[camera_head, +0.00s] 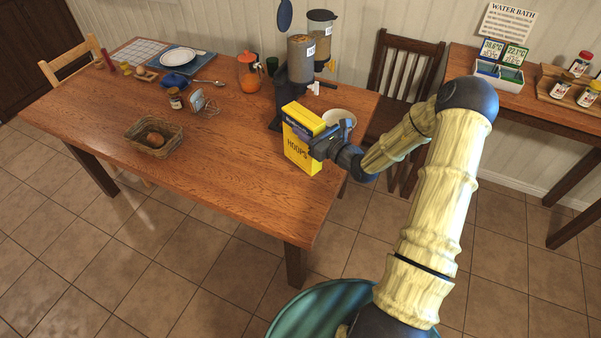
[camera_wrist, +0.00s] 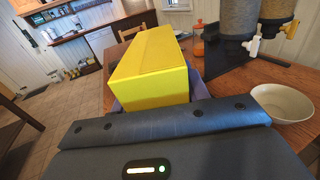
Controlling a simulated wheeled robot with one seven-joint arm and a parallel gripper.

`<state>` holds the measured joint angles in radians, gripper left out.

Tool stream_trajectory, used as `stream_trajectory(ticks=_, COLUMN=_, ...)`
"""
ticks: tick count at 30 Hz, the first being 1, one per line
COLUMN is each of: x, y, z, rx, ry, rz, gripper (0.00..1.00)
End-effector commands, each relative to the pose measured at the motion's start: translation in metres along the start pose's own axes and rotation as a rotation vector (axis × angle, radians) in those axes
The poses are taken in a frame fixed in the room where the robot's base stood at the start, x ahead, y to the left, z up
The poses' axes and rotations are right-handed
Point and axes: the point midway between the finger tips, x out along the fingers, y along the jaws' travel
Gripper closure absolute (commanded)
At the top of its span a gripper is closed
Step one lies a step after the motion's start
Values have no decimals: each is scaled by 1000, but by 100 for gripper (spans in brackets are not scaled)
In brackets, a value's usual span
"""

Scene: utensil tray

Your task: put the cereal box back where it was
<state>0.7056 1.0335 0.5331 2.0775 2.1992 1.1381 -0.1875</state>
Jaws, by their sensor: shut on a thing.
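The yellow cereal box (camera_head: 300,146), marked "HOOPS", stands upright at the right end of the wooden table. In the wrist view the yellow box (camera_wrist: 152,68) fills the middle, directly ahead of the wrist. My gripper (camera_head: 318,143) is shut on the cereal box from its right side. The fingertips are mostly hidden by the box and the wrist body. I cannot tell whether the box's bottom touches the table or is slightly above it.
The cereal dispenser (camera_head: 302,60) stands close behind the box, with a white bowl (camera_head: 338,116) beside it. A wicker basket (camera_head: 154,137) and a small jar (camera_head: 175,98) lie further left. The table front (camera_head: 220,165) is clear. A dark chair (camera_head: 402,70) stands behind.

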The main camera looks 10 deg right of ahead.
Motion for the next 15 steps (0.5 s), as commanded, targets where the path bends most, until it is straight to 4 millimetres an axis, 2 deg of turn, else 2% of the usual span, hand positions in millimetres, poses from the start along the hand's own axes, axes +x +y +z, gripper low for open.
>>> stream_trajectory(ticks=10, x=0, y=0, z=0, rx=0, ry=-2, rz=0, gripper=100)
stream_trajectory(ticks=15, x=0, y=0, z=-17, rx=4, ry=1, rz=0, gripper=100)
